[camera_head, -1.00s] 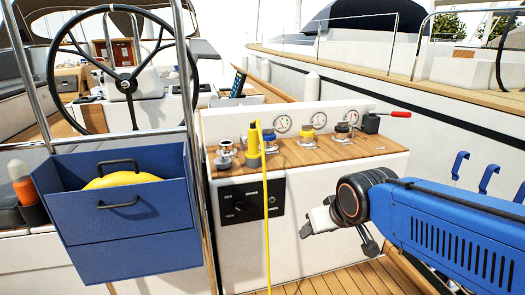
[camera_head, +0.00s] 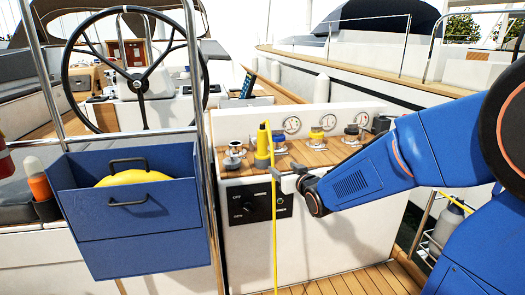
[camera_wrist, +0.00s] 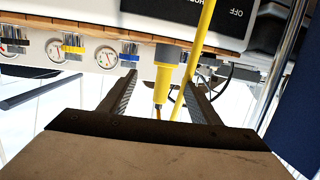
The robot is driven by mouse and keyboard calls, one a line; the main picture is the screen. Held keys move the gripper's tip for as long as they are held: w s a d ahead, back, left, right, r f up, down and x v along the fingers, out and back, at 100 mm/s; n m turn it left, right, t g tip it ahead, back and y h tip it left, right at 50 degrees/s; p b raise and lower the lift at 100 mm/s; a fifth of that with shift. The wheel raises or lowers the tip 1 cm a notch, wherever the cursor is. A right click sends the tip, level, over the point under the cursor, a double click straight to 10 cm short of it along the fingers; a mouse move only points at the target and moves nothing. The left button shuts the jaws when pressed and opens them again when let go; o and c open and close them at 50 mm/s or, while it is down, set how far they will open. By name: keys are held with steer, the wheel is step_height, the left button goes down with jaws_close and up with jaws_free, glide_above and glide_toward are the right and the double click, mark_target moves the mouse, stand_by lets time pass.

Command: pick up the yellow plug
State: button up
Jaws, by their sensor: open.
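The yellow plug (camera_head: 262,148) stands upright at the left part of the wooden console top. Its yellow cable (camera_head: 275,220) hangs down the console's front. My gripper (camera_head: 289,177) is in front of the console, just right of and below the plug. In the wrist view my gripper (camera_wrist: 158,92) is open, with its two dark fingers spread. The plug (camera_wrist: 163,78) shows between the fingers there, with the cable (camera_wrist: 201,45) beside it near the right finger. I cannot tell whether any finger touches the plug.
A blue bin (camera_head: 130,245) with something yellow inside stands to the left, beside a steel rail (camera_head: 208,190). The steering wheel (camera_head: 135,75) is behind.

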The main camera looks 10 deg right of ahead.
mark_target(263, 152)
steer(key=w+a, duration=0.1)
steer(key=w, duration=0.4)
steer(key=w+a+t+y, duration=0.1)
steer(key=w, duration=0.4)
steer(key=w+a+t, duration=0.1)
steer(key=w+a, duration=0.1)
steer(key=w, duration=0.3)
steer(key=shift+w+a+r+n, duration=0.1)
steer(key=shift+w+r+n, duration=0.1)
steer(key=shift+n, duration=0.1)
steer(key=shift+w+a+r, duration=0.1)
steer(key=shift+w+a, duration=0.05)
steer(key=shift+w, duration=1.15)
steer(key=shift+w+a+r, duration=0.1)
steer(key=shift+w, duration=1.2)
steer(key=c, duration=1.4)
steer(key=shift+r, duration=0.1)
steer(key=shift+r, duration=6.45)
